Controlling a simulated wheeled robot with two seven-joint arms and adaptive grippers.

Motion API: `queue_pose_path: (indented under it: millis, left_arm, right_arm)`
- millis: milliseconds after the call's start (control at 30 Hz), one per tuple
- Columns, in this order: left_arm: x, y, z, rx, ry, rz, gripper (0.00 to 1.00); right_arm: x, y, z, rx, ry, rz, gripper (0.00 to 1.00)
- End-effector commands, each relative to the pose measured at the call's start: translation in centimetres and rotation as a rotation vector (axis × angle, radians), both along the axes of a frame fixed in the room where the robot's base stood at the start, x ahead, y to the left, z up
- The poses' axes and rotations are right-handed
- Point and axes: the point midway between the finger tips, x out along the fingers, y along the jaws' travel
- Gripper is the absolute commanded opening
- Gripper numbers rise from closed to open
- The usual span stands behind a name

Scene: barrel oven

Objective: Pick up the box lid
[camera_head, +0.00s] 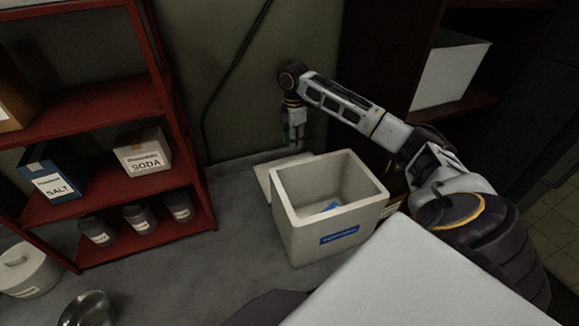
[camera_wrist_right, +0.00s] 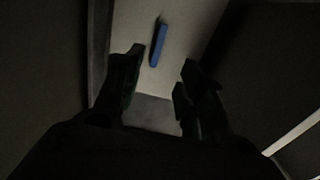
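The box lid (camera_head: 268,176) is a pale flat piece behind the open white box (camera_head: 300,232), which hides part of it. In the right wrist view, a pale panel (camera_wrist_right: 185,25) with a blue bar (camera_wrist_right: 158,43) looks like the lid. My right gripper (camera_head: 293,142) points down above the lid's area, behind the box. In the wrist view, its dark fingers (camera_wrist_right: 161,78) are apart with nothing between them. The blue bar is beyond the fingertips. Whether the fingers touch the lid cannot be told. My left gripper is not in view.
A red shelf (camera_head: 100,112) with salt and soda boxes and jars stands at the left. A dark cabinet (camera_head: 388,45) holding a white bin (camera_head: 450,70) is at the right. A blue item (camera_head: 331,206) lies inside the open box. Grey floor (camera_head: 225,245) is clear between shelf and box.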

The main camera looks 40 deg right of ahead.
Motion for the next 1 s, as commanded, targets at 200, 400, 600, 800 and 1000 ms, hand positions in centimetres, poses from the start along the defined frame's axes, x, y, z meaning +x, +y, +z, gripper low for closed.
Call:
queue_pose_path:
  millis: [200,400,600,800,1000]
  left_arm:
    - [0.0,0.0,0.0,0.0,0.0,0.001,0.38]
    - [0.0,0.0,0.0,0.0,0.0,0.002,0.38]
    - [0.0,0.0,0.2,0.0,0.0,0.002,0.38]
    - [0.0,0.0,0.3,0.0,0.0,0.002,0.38]
    - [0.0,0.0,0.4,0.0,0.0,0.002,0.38]
  right_arm:
    - [0.0,0.0,-0.1,0.001,0.0,0.0,0.39]
    - [0.0,0.0,-1.3,0.002,0.002,0.001,0.39]
    - [0.0,0.0,-3.7,0.001,0.003,0.0,0.39]
    - [0.0,0.1,-6.4,0.002,0.002,0.0,0.39]
    - [0.0,0.0,-8.2,0.001,0.001,-0.001,0.39]
